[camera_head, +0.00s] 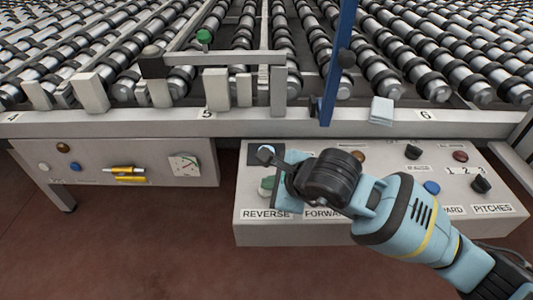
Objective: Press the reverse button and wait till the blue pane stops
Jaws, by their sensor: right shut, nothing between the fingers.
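The blue pane (341,60) stands upright over the roller bed, seen nearly edge-on as a narrow blue strip. The control panel (300,236) is below the rail, with a REVERSE label at its left end. A green button (265,186) shows just above that label, partly hidden by my right gripper. My right gripper (272,168) is shut and empty over the panel's left end. I cannot tell whether it touches the button. My right arm hides the middle of the panel. My left gripper is not in view.
The roller bed (440,80) fills the back. A grey rail (160,124) marked 4, 5 and 6 runs along its front. A pale folded cloth or pad (382,111) lies on the rail. A second panel (205,165) with a dial is at left. Black knobs (481,184) and a blue button (432,188) are at right.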

